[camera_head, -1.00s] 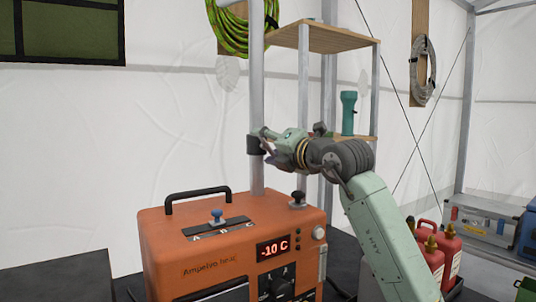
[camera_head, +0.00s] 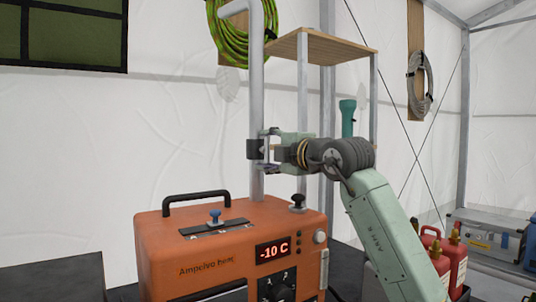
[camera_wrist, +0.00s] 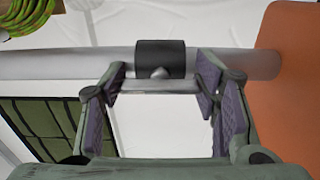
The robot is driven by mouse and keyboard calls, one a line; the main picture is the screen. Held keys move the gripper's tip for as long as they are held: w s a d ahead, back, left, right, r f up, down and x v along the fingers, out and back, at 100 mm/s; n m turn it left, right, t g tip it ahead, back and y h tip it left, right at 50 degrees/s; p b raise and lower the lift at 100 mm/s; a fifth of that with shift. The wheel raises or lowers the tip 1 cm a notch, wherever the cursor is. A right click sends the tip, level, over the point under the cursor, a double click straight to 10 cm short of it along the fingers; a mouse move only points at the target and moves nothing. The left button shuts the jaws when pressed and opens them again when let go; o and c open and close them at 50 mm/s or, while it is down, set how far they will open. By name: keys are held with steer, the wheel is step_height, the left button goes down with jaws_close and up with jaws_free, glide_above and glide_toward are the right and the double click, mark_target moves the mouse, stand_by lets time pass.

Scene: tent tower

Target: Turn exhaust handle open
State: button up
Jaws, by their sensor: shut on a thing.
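A grey vertical exhaust pipe (camera_head: 256,95) rises behind the orange heater (camera_head: 180,250). A black collar (camera_head: 253,149) sits around the pipe, and it also shows in the wrist view (camera_wrist: 160,57). A short metal handle (camera_wrist: 160,87) lies in front of the collar, parallel to the pipe in the wrist view. My gripper (camera_head: 269,151) is at the collar from the right. In the wrist view its purple-padded fingers (camera_wrist: 161,90) stand at either end of the handle and are shut on it. The finger ends partly hide the handle's tips.
A shelf unit (camera_head: 310,45) with a teal flashlight (camera_head: 347,118) stands just behind my arm. Red canisters (camera_head: 445,255) stand at the lower right. A green hose coil (camera_head: 235,40) hangs near the pipe. The heater's black carry handle (camera_head: 195,198) sticks up below.

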steer(key=shift+r, duration=0.1)
stand_by(0.3)
steer(key=o, duration=1.2)
steer(key=shift+c, duration=0.2)
steer(key=v, duration=1.2)
